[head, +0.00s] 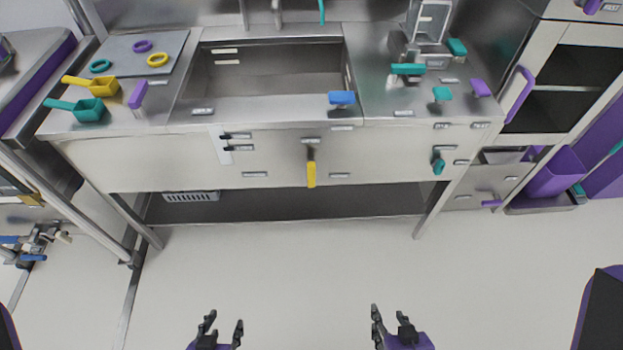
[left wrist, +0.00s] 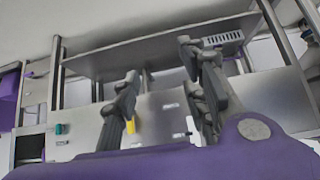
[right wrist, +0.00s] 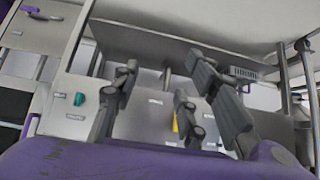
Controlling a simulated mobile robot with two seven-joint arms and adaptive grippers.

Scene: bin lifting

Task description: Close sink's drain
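The steel sink (head: 270,80) is set in a counter, and its basin looks empty. A yellow handle (head: 311,174) hangs down on the front panel below the sink. A blue handle (head: 342,97) is at the basin's front right rim. I cannot tell from the labels, too small to read, which handle works the drain. The yellow handle also shows in the left wrist view (left wrist: 131,126) and right wrist view (right wrist: 175,122). My left gripper (head: 224,322) and right gripper (head: 391,316) are open and empty, well in front of the counter and apart from it.
A board with rings (head: 120,52) and two scoops, yellow (head: 92,85) and teal (head: 82,109), are on the left counter. Teal handles (head: 408,69) are on the right. A teal knob (head: 438,166) is on the front panel. The floor (head: 300,260) ahead is clear.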

